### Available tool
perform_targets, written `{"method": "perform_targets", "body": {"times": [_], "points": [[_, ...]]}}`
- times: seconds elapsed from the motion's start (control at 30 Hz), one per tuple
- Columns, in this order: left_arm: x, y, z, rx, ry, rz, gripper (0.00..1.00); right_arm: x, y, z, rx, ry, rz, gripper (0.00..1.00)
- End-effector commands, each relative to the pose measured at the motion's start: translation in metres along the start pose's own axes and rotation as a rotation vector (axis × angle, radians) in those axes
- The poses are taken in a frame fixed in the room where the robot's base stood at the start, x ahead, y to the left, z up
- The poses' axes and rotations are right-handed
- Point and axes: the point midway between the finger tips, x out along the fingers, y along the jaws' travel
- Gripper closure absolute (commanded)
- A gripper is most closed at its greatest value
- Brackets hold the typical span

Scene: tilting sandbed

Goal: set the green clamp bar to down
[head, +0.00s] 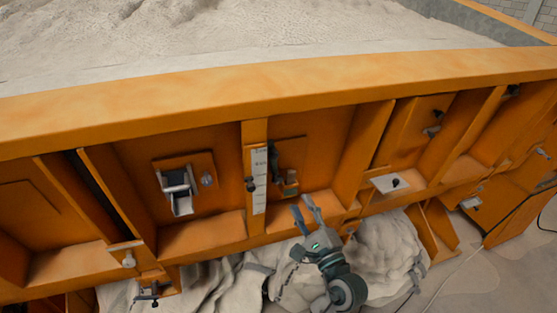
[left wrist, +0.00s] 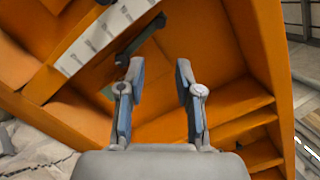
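A dark, greenish bar (head: 274,160), which looks like the clamp bar, is on an orange panel of the sandbed's side, just right of a white scale strip (head: 259,180). It looks roughly upright in the head view. A small green block (head: 291,185) sits low beside it. In the left wrist view the dark bar (left wrist: 139,40) runs slanted beyond the fingertips. My left gripper (head: 304,206) is open and empty, below and right of the bar, apart from it; its fingers (left wrist: 158,75) show spread in the wrist view. My right gripper is not in view.
The orange wall has upright ribs and ledges around the panel. A white and dark switch (head: 178,190) is to the left. A light plate with a knob (head: 391,184) is to the right.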

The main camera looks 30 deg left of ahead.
Motion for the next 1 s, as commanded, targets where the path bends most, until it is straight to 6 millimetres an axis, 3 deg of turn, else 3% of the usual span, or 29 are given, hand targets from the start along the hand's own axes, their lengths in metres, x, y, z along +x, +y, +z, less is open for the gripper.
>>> {"method": "perform_targets", "body": {"times": [0.6,0.8,1.0], "points": [[0.133,-0.002,-0.001,0.002,0.0,-0.002,0.66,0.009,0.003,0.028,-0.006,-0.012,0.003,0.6],[0.158,-0.001,-0.001,0.001,0.002,-0.003,0.66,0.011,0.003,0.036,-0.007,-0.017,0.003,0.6],[0.165,0.0,-0.002,0.0,0.003,-0.001,0.66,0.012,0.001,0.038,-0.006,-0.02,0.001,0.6]]}}
